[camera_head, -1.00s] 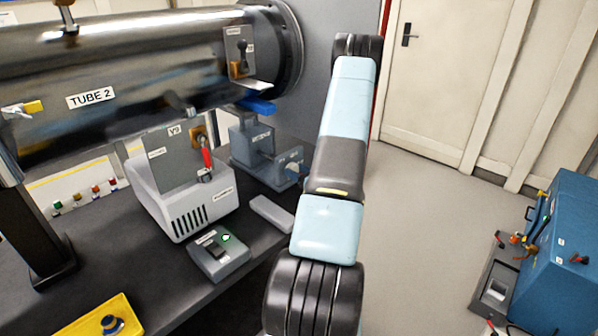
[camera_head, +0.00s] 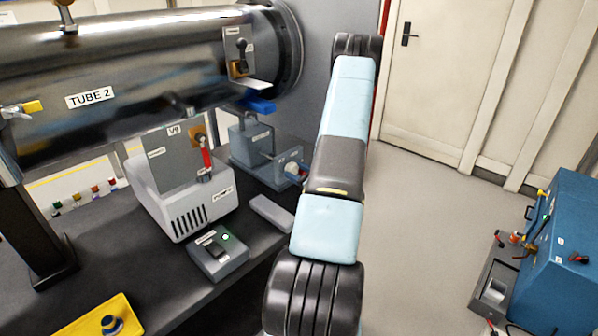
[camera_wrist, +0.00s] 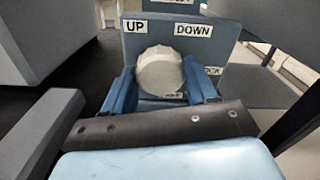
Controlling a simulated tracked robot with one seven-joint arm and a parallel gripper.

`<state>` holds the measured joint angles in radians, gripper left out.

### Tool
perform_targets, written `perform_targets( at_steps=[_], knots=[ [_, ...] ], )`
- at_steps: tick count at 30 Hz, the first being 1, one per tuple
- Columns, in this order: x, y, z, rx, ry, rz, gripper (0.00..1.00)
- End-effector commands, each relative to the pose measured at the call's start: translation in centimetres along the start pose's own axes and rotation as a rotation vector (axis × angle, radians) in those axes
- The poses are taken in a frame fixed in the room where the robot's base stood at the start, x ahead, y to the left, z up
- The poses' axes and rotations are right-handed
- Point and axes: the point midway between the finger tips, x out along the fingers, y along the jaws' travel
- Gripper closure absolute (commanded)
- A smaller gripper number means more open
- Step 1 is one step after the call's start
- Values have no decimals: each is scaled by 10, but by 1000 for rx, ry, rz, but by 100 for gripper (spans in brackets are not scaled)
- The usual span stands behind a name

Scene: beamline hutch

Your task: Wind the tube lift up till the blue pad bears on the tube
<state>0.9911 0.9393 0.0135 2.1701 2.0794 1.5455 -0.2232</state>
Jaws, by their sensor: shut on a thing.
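The tube lift (camera_head: 252,140) is a grey block on the bench under the right end of the dark tube (camera_head: 140,75) marked TUBE 2. The blue pad (camera_head: 257,105) sits at the top of the lift, close under the tube. I cannot tell if they touch. In the wrist view a pale ribbed knob (camera_wrist: 158,72) stands before a grey-blue plate labelled UP on the left and DOWN on the right. My gripper (camera_wrist: 161,78) has its blue fingers shut on the knob from both sides.
A white unit (camera_head: 196,208) with a vented front and a small grey switch box (camera_head: 218,256) with a green light stand left of my arm. A yellow tray (camera_head: 92,318) lies at the front left. A blue cabinet (camera_head: 562,250) stands at the right, with clear floor between.

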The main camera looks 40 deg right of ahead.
Motion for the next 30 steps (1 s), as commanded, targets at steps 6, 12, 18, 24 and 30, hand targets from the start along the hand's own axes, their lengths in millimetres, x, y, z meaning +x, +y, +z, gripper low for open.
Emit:
perform_targets(
  at_steps=[6,12,18,24,30],
  knots=[
    [-2,0,-2,-110,6,-3,73],
    [-2,0,-2,-164,6,-2,73],
    [-2,0,-2,-177,6,-2,73],
    [-2,1,-2,-177,5,-1,73],
    [-1,1,-1,-176,3,0,30]
  ],
)
